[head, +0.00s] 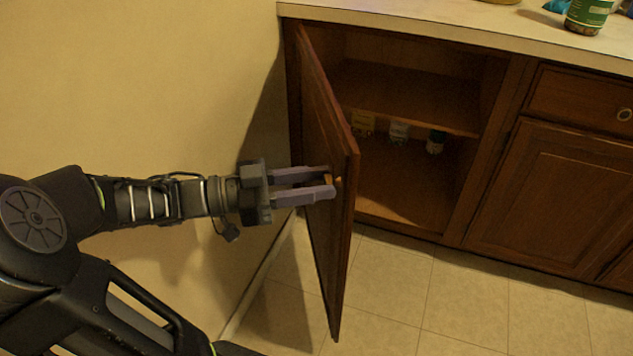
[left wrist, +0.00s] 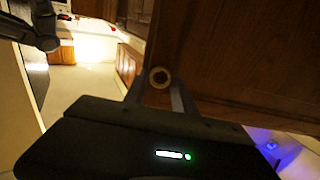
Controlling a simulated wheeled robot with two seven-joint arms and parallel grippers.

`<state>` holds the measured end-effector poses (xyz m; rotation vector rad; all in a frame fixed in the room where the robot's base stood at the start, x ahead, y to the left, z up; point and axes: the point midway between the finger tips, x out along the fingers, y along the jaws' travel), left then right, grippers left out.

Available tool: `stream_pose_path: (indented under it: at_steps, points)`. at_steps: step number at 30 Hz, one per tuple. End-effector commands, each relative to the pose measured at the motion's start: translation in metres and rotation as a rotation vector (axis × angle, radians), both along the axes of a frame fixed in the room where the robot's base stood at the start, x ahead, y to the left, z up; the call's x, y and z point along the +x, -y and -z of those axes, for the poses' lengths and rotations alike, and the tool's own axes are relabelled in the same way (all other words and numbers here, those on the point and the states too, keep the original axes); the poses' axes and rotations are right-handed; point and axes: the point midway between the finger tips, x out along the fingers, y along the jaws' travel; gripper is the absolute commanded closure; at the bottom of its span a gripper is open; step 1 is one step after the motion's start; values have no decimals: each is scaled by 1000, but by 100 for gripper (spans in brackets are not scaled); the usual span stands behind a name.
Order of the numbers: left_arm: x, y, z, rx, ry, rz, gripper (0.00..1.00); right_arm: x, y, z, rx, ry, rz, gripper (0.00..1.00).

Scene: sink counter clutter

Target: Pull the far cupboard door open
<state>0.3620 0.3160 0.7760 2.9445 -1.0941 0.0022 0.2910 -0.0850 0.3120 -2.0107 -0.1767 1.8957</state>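The far cupboard door (head: 322,130), dark brown wood, stands wide open at the left end of the counter, swung out toward the wall. It also fills the upper right of the left wrist view (left wrist: 245,55). My left gripper (head: 332,183) reaches in from the left, its two fingers on either side of the door's small round knob (left wrist: 159,77). The fingers look closed on the knob, which is partly hidden by them in the head view. My right gripper is not in view.
The open cupboard (head: 410,190) shows a shelf and several small containers inside. A drawer (head: 580,100) and a shut door (head: 550,195) are to its right. A green jar (head: 588,14) stands on the counter (head: 450,22). The tiled floor (head: 400,290) in front is clear. The wall (head: 140,80) is close on the left.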

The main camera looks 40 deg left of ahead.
Motion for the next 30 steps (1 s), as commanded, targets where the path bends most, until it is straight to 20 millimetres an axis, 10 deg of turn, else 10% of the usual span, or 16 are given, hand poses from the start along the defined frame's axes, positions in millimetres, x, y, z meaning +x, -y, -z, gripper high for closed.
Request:
stream_pose_path:
  at_steps: [17,30]
  points:
    - [0,0,-5,1,-1,0,49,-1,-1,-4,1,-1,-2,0]
    - [0,0,-79,2,2,-1,49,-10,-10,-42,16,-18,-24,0]
